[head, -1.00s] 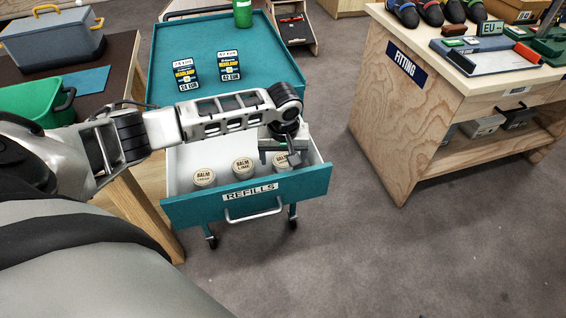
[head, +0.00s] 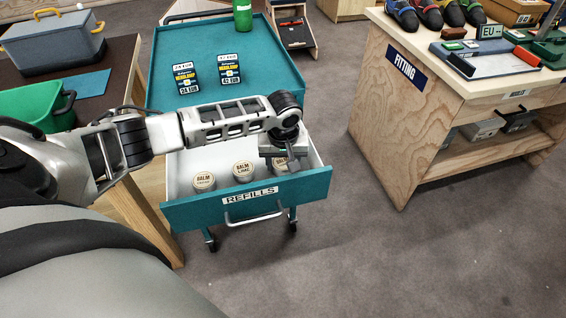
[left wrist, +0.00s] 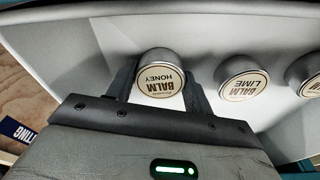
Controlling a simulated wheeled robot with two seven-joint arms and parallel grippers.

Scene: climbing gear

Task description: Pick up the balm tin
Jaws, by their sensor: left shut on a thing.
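A round balm tin with a cream lid reading "BALM HONEY" (left wrist: 158,82) sits at one end of the row in the white-lined drawer (head: 229,181). My left gripper (head: 284,164) reaches down into the right side of the drawer. Its two fingers stand on either side of the honey tin in the left wrist view, shut on it. In the head view the gripper hides most of that tin. A balm tin marked lime (head: 243,170) and another balm tin (head: 204,181) stand to its left, apart from the gripper. My right gripper is not in view.
The drawer's teal front, labelled "REFILLS" (head: 250,196), and its walls surround the tins. Two price-marked packs (head: 186,78) (head: 229,69) and a green bottle (head: 242,17) stand on the teal cart top. The fitting bench (head: 420,125) is to the right, with clear floor between.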

